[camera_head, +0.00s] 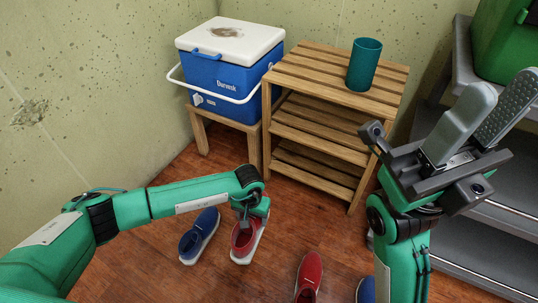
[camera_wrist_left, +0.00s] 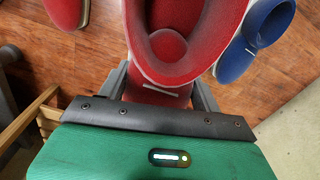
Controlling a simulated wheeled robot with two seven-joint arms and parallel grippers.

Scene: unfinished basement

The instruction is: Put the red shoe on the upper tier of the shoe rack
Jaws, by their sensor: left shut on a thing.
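In the left wrist view the gripper's fingers (camera_wrist_left: 162,84) sit on both sides of the red shoe (camera_wrist_left: 188,58). I cannot tell whether the shoe touches the floor. The wooden slatted shoe rack (camera_head: 318,141) stands behind, to the right. My right gripper (camera_head: 500,88) is raised at the right, open and empty.
A teal cup (camera_head: 364,65) stands on the rack's top, with bare slats left of it. A blue and white cooler (camera_head: 226,74) stands left of the rack on a wooden stand. A blue shoe (camera_head: 199,237) and another red shoe (camera_head: 309,276) lie nearby. Grey shelving (camera_head: 490,225) is at right.

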